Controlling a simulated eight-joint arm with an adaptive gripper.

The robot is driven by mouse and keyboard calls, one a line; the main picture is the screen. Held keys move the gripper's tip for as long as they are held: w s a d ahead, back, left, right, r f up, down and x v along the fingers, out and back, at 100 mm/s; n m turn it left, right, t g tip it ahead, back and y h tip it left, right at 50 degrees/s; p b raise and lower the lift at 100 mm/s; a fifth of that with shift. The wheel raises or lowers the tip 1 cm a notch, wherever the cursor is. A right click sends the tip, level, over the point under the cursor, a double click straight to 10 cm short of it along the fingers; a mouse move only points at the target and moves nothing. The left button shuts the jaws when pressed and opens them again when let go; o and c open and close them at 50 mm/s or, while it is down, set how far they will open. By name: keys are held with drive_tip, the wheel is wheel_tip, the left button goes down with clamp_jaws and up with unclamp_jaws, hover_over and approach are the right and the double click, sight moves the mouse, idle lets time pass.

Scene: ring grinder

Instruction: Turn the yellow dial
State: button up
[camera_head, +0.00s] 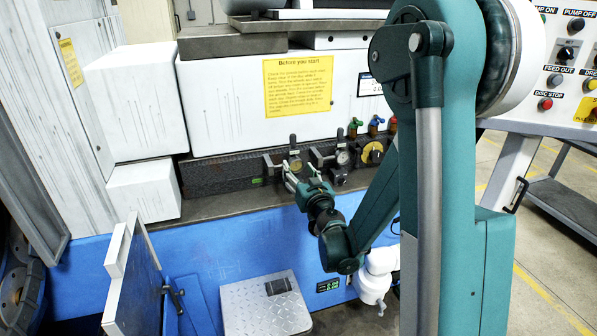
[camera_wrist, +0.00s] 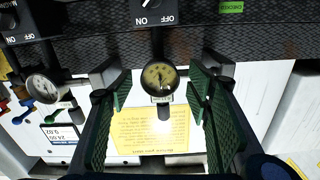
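The yellow dial (camera_head: 373,153), a yellow disc with a black middle, sits on the dark machine front, partly beside my arm in the head view. In the wrist view only a yellow-orange sliver shows at the left edge, and I cannot tell whether it is the dial. My gripper (camera_head: 301,180) is up at the machine front, left of the yellow dial. In the wrist view my gripper (camera_wrist: 157,82) is open, with green finger pads on either side of a round gauge with a yellowish face (camera_wrist: 159,78). I cannot tell whether the pads touch anything.
A second gauge (camera_head: 343,157) with a white face stands between my gripper and the yellow dial. Small green, blue and red valves (camera_head: 374,125) are above the dial. A yellow notice (camera_head: 298,86) hangs above the gauges. An open door (camera_head: 135,280) juts out at lower left.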

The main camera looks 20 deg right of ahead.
drive_tip(key=c, duration=0.8)
drive_tip(key=shift+m, duration=0.3)
drive_tip(key=m+b, duration=0.1)
drive_tip(key=m, duration=0.7)
drive_tip(key=shift+a+b, duration=0.1)
drive_tip(key=shift+b, duration=0.25)
drive_tip(key=shift+m, duration=0.3)
drive_tip(key=o, duration=0.9)
